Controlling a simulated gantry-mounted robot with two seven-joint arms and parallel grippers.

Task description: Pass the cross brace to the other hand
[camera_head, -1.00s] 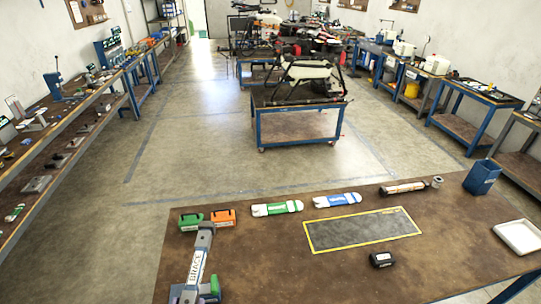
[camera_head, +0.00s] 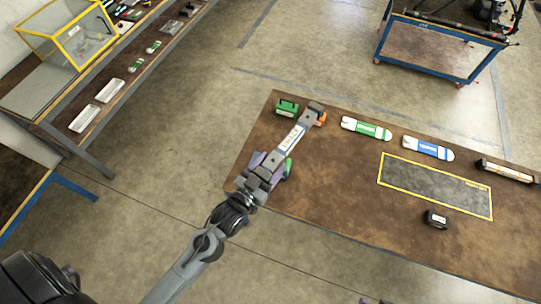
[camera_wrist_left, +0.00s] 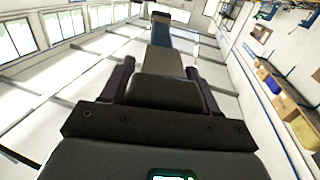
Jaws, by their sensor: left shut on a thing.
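The cross brace (camera_head: 291,137) is a long grey bar with a white label. My left gripper (camera_head: 265,168), with purple fingers, is shut on its near end in the head view. Its far end points up and right and partly covers an orange block (camera_head: 321,119). In the left wrist view, the brace (camera_wrist_left: 168,60) runs away from between the two fingers of my left gripper (camera_wrist_left: 162,88), with walls and windows behind it.
The brown table (camera_head: 330,215) holds a green block (camera_head: 286,107), a green-white tool (camera_head: 366,129), a blue-white tool (camera_head: 428,148), a yellow-edged mat (camera_head: 435,185) and a small black box (camera_head: 436,219). A green piece (camera_head: 288,168) shows beside my left gripper. The table's front is mostly clear.

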